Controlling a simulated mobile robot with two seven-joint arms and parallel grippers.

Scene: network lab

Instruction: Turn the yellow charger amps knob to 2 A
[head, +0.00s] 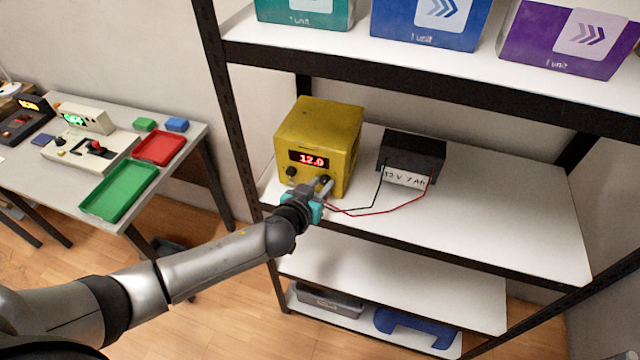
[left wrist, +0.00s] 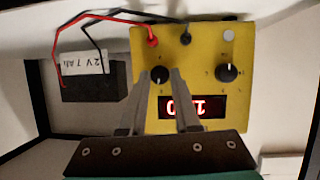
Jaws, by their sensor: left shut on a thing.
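The yellow charger (head: 322,130) stands on the middle shelf, its red display reading 12.0. One dark knob (head: 291,171) is at the left of its front. In the left wrist view, where the charger (left wrist: 205,50) appears upside down, this free knob (left wrist: 228,72) is on the right. The other knob (left wrist: 160,74) sits between the fingertips of my left gripper (head: 322,185), which is shut on it. In the head view the gripper hides that knob. Its scale marks are too small to read. My right gripper is not in view.
A black battery (head: 412,152) marked 12 V 7 Ah stands right of the charger. Red and black leads (head: 385,208) run between them, close to my gripper. The shelf's right side is clear. A side table (head: 180,142) with trays stands at left.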

